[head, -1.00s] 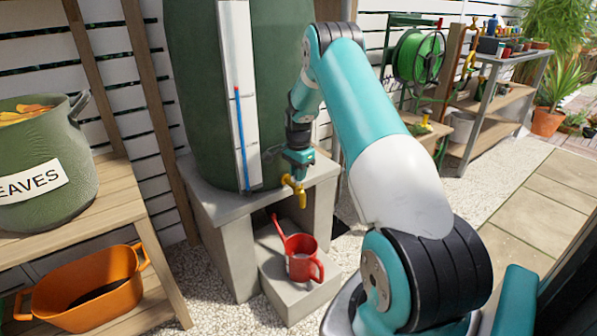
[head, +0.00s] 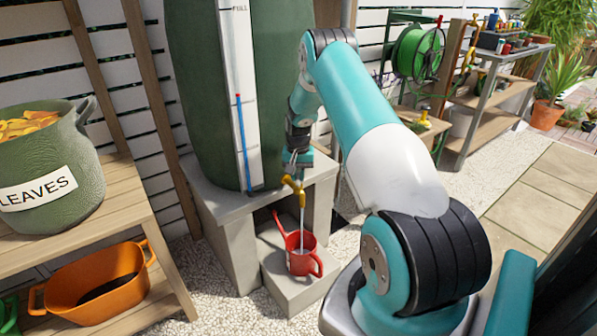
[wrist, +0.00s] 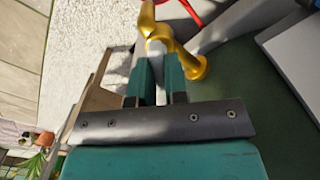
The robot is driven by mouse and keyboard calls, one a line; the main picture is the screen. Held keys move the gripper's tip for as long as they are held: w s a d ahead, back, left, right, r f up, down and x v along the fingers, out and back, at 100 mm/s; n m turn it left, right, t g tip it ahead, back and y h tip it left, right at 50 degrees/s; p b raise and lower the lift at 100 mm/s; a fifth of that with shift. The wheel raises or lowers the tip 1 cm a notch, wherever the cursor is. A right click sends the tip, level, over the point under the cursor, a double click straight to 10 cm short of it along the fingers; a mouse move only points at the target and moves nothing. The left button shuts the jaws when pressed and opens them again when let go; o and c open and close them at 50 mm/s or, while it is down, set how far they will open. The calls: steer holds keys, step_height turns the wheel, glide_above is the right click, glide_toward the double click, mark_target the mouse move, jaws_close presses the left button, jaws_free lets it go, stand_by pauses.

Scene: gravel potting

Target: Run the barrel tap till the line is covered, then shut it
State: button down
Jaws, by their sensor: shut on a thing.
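The green barrel (head: 205,110) stands on a grey block stand. It has a white gauge strip (head: 238,60) marked FULL, with a blue column topped in red. The yellow tap (head: 293,185) is at its lower front and also shows in the wrist view (wrist: 190,62). My gripper (head: 298,165) is shut on the tap's handle; its fingers (wrist: 155,80) show in the wrist view. A thin stream of water (head: 302,222) falls from the spout into the red jug (head: 302,262) below. I cannot make out a line or the water level inside the jug.
The jug stands on a low grey block (head: 285,292). At left, a wooden shelf (head: 110,225) holds a green LEAVES pot (head: 50,165) and an orange tub (head: 95,285). A green hose reel (head: 418,55) stands behind.

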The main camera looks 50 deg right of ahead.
mark_target(298, 175)
steer(key=shift+n, duration=0.7)
steer(key=c, duration=1.1)
jaws_free()
steer(key=shift+c, duration=0.2)
step_height(298, 175, up, 18)
steer(key=p, duration=0.2)
steer(key=shift+f, duration=0.25)
